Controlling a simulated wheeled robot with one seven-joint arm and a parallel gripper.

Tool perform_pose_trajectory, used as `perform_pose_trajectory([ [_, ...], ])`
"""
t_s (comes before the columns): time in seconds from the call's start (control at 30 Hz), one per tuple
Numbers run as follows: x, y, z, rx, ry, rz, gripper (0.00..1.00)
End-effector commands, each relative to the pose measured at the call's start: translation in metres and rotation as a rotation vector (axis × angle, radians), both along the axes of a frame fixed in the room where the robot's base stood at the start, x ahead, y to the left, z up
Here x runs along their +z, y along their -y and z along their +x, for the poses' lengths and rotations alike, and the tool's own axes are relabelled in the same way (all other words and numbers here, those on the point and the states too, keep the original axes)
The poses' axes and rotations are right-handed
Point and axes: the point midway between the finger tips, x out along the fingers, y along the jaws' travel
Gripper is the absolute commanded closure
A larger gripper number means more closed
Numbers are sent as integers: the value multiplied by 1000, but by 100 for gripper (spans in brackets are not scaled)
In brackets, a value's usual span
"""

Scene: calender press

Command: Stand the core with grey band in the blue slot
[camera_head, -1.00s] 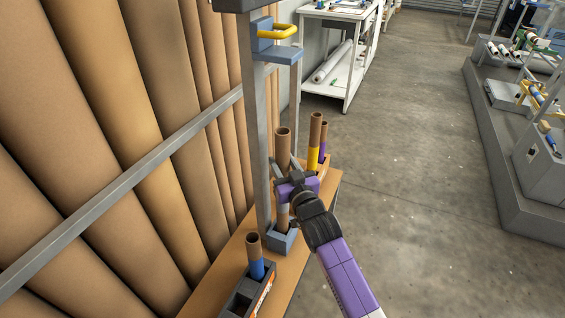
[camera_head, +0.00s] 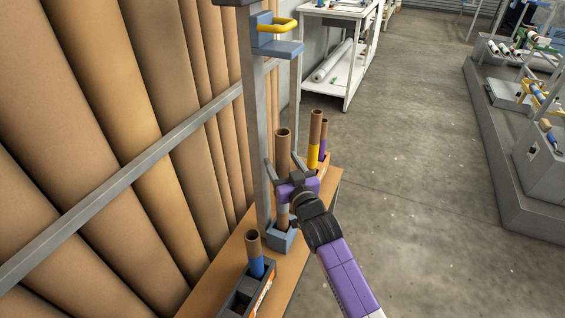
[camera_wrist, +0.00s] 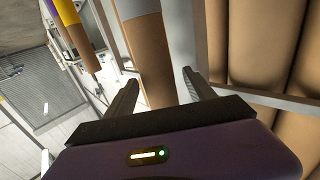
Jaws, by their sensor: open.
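The core with grey band (camera_head: 283,150) is a brown tube standing about upright, its lower end inside the blue slot (camera_head: 280,241) on the wooden bench. Its grey band (camera_head: 284,212) shows below my gripper, just above the slot. My gripper (camera_head: 283,162) is open, with one finger on each side of the core's middle. In the wrist view the core (camera_wrist: 150,60) lies between the spread fingers (camera_wrist: 159,82), with visible gaps to both; the grey band (camera_wrist: 137,8) is at the top edge. The bottom of the core is hidden inside the slot.
A dark rack (camera_head: 239,300) holds a core with blue band (camera_head: 254,255) in front. Cores with yellow band (camera_head: 315,135) and purple band (camera_head: 323,142) stand behind. A grey post (camera_head: 256,130) and large brown rolls (camera_head: 150,130) are close on the left.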

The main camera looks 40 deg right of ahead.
Motion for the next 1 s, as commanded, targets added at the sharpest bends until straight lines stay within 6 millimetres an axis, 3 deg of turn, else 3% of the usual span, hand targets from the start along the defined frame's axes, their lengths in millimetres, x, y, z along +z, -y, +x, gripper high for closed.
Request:
perform_pose_trajectory([
  [0.5,0,-29,-62,0,1,0,37],
  [1.0,1,-32,-69,0,1,0,37],
])
